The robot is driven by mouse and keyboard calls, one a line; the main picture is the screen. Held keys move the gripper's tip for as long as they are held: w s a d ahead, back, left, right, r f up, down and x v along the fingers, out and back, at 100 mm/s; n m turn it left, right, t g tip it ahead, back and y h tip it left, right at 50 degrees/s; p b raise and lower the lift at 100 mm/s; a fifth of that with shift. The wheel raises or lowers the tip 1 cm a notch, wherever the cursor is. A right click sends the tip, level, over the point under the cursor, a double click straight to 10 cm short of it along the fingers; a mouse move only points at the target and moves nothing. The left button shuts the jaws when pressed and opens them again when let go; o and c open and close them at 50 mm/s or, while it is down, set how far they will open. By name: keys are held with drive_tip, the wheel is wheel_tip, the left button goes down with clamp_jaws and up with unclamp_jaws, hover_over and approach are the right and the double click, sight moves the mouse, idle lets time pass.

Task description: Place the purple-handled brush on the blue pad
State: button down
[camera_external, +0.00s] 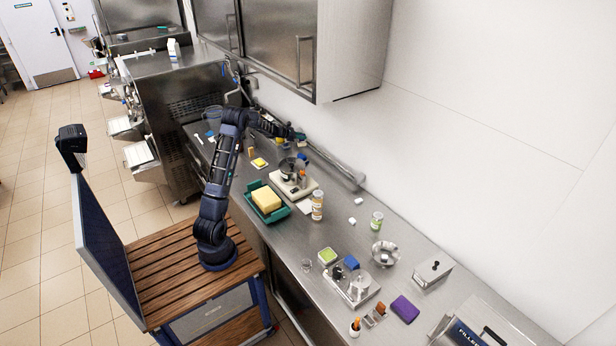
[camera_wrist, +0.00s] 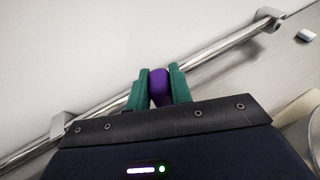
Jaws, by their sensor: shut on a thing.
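In the wrist view, my gripper (camera_wrist: 160,88) has its green fingers shut on a purple handle (camera_wrist: 160,86), which I take to be the brush's. The rest of the brush is hidden. In the external view, my gripper (camera_external: 298,136) is over the far part of the steel counter, near the wall; the brush is too small to make out there. A small blue item (camera_external: 302,157) lies just below the gripper in the picture, behind a scale. Another blue block (camera_external: 351,262) sits farther front. I cannot tell which is the blue pad.
A metal rail (camera_external: 335,168) runs along the wall close to my gripper; it also crosses the wrist view (camera_wrist: 215,55). A scale (camera_external: 296,185), a green tray (camera_external: 262,208) with a yellow block, and jars crowd the counter. A steel cabinet (camera_external: 330,50) hangs above.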

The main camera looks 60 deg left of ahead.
drive_tip(key=shift+f, duration=3.85)
drive_tip(key=shift+f, duration=0.15)
drive_tip(key=c, duration=1.3)
unclamp_jaws()
drive_tip(key=shift+o, duration=0.2)
